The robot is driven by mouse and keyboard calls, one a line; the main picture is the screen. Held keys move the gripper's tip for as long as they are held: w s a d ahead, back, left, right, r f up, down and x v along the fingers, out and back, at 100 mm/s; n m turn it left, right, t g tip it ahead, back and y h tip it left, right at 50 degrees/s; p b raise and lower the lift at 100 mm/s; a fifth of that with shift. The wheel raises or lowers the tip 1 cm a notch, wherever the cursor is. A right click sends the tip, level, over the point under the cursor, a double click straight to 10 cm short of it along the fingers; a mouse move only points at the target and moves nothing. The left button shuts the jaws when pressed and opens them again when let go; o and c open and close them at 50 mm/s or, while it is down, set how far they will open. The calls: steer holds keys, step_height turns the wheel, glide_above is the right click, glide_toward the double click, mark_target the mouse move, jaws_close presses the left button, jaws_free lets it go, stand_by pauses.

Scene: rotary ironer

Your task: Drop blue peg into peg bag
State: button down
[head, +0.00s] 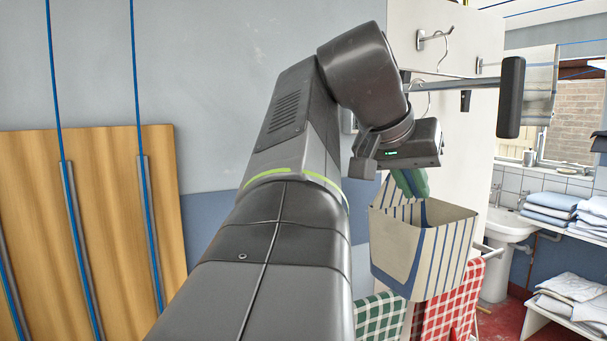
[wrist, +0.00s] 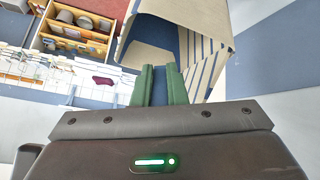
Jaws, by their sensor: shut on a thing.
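The peg bag (head: 422,255), cream with blue stripes and open at the top, hangs in front of a white panel in the head view. It also shows beyond my fingers in the wrist view (wrist: 206,62). My gripper (head: 410,184), with green fingers, points down at the bag's open mouth, near its back left edge. In the wrist view my gripper (wrist: 164,72) has its fingers close together with a narrow gap, their tips over the bag's opening.
Green checked cloth (head: 380,318) and red checked cloth (head: 452,305) hang below the bag. A wire hanger hook (head: 434,40) is above. A washbasin (head: 510,228) and shelves of folded linen (head: 552,202) stand at right. A wooden panel (head: 85,215) is at left.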

steer(key=shift+s, duration=0.2)
steer(key=shift+f, duration=0.1)
steer(key=w+d, duration=0.1)
steer(key=w+d+f, duration=0.1)
steer(key=d, duration=0.1)
steer(key=w+d+f, duration=0.1)
steer(key=shift+w+d, duration=0.2)
steer(key=shift+w, duration=0.05)
stand_by(0.4)
stand_by(0.4)
steer(key=c, duration=1.4)
jaws_free()
